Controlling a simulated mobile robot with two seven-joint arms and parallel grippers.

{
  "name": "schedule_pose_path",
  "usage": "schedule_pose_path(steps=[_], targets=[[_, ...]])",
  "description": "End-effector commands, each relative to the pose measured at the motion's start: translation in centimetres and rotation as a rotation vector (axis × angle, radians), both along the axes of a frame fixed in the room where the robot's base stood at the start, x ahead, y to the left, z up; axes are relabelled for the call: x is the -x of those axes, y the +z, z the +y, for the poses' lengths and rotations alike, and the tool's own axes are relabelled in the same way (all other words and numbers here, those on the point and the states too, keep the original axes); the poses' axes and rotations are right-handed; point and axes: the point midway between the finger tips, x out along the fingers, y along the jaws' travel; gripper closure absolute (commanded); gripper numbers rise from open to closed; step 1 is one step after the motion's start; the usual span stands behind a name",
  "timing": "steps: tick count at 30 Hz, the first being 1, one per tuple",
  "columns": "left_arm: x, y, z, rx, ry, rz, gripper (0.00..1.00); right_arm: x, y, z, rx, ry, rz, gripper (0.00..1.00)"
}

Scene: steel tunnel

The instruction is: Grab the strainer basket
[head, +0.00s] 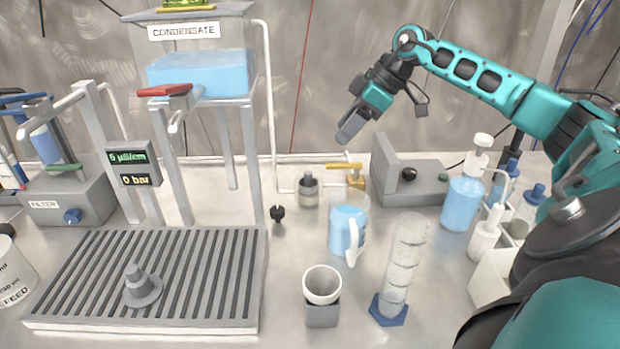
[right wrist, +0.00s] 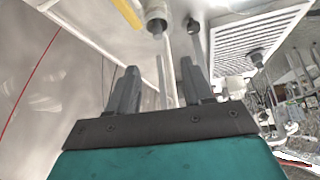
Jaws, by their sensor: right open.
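A pale open cup (head: 322,284) sits in a small grey block (head: 321,315) at the front middle of the bench; it looks most like the strainer basket, but I cannot see any mesh and cannot be sure. My right gripper (head: 350,128) hangs in the air behind and above it, over the back of the bench, apart from everything. In the right wrist view its two fingers (right wrist: 160,85) are spread with nothing between them. My left gripper is in neither view.
A slatted drain tray (head: 190,262) carries a grey stepped cone (head: 140,285). A yellow-handled valve (head: 345,166) and small metal pot (head: 308,190) are behind.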

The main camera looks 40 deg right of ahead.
Motion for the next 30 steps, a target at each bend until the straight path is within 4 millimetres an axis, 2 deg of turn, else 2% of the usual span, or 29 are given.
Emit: schedule_pose_path(steps=[5, 15, 22, 30], targets=[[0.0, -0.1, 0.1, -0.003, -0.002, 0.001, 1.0, -0.3, -0.6, 0.3, -0.003, 0.002, 0.001, 0.49], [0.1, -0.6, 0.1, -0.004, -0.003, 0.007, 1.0, -2.8, -5.6, 2.3, -0.003, 0.002, 0.0, 0.49], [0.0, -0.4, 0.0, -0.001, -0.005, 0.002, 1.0, -3.4, -7.0, 2.9, -0.002, 0.001, 0.0, 0.49], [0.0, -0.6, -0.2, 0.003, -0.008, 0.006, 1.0, -4.9, -10.4, 4.3, -0.002, 0.0, 0.001, 0.49]])
